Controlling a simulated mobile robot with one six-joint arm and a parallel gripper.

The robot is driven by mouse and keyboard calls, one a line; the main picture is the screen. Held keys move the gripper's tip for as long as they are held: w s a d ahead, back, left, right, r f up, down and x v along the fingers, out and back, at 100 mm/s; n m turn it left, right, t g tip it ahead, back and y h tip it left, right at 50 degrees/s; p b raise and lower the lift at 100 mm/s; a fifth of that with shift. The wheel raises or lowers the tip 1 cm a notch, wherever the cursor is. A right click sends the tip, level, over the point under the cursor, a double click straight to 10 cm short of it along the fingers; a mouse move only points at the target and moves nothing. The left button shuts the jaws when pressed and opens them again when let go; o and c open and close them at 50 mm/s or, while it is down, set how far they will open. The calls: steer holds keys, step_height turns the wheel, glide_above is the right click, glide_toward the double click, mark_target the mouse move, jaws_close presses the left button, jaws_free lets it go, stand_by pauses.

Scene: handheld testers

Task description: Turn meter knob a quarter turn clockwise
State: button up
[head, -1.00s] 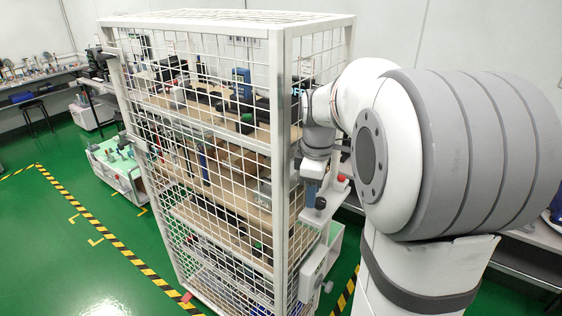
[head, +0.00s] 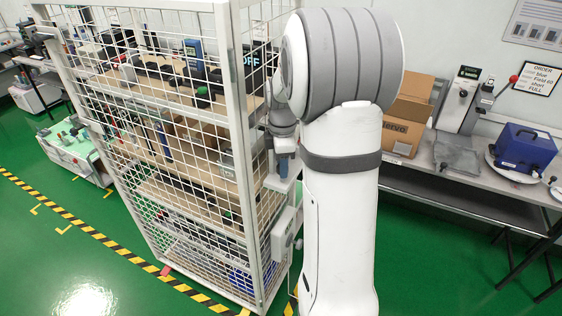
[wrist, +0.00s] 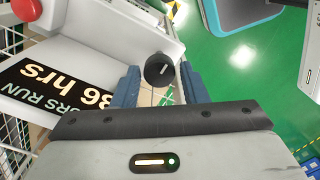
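The meter knob (wrist: 159,70) is round and black with a short pale mark, on a white housing (wrist: 103,45) in the wrist view. Beside it is a black display (wrist: 50,88) with pale text ending "36 hrs", seen upside down. My gripper (wrist: 160,72) is open, its two blue fingers on either side of the knob. There is a visible gap between knob and fingers; whether the tips reach its depth I cannot tell. In the head view my gripper (head: 286,163) points down by the cage's right side. My arm hides the knob there.
A red button (wrist: 27,8) sits on the same housing. The white mesh cage (head: 235,110) stands directly left of my arm. A bench on the right holds a cardboard box (head: 405,125) and a blue case (head: 525,148). Green floor (head: 105,255) is open at the front left.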

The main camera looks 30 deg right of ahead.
steer(key=shift+c, duration=0.2)
steer(key=c, duration=0.6)
steer(key=shift+c, duration=0.2)
steer(key=shift+f, duration=0.1)
steer(key=m+b, duration=0.2)
steer(key=m, duration=0.4)
steer(key=shift+m, duration=0.3)
steer(key=m, duration=0.3)
steer(key=shift+b, duration=0.3)
steer(key=shift+m, duration=1.8)
steer(key=shift+m+b, duration=0.3)
